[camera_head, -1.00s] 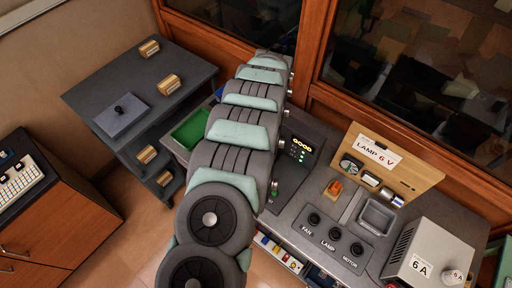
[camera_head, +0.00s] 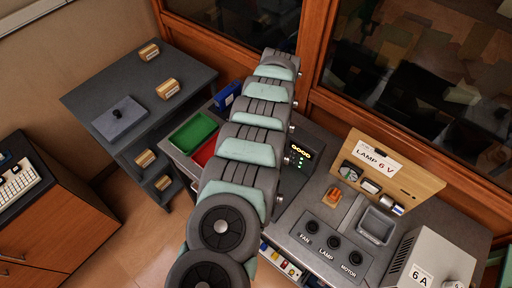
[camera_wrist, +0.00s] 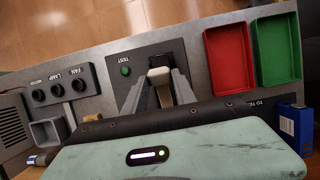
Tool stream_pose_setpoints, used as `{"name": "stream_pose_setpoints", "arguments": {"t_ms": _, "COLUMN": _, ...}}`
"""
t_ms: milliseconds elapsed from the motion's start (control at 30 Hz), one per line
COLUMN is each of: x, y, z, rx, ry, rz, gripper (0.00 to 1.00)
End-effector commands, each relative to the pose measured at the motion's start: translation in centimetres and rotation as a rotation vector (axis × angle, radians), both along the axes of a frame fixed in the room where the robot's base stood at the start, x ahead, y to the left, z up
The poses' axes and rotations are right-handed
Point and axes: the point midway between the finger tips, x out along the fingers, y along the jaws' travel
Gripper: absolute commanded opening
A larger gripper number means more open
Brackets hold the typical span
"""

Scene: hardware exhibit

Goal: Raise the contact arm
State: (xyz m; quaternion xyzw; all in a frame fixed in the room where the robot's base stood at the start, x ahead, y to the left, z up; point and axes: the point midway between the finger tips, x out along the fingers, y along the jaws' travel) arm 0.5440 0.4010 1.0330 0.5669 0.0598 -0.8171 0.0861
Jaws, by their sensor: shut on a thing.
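In the wrist view, my gripper (camera_wrist: 158,86) is shut on a pale bar, which appears to be the contact arm (camera_wrist: 161,78). The bar stands between the two grey fingers, over a dark recess in the test panel (camera_wrist: 143,57). The green TEST button (camera_wrist: 125,71) is just left of the fingers. The bar's lower part and pivot are hidden by the fingers and my wrist. In the head view, my arm covers the gripper and the contact arm.
Red (camera_wrist: 229,58) and green (camera_wrist: 276,48) trays and a blue box (camera_wrist: 296,126) stand right of the gripper in the wrist view. FAN, LAMP and MOTOR knobs (camera_head: 333,242), an orange switch (camera_head: 333,194) and a LAMP 6 V board (camera_head: 392,172) occupy the bench's right part.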

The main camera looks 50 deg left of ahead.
Motion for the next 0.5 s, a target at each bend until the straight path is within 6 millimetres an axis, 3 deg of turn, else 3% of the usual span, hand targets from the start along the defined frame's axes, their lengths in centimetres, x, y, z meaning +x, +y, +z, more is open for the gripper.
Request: {"name": "stream_pose_setpoints", "arguments": {"t_ms": 500, "x": 0.42, "y": 0.07, "z": 0.15, "rx": 0.001, "ry": 0.014, "rz": -0.006, "gripper": 0.00}}
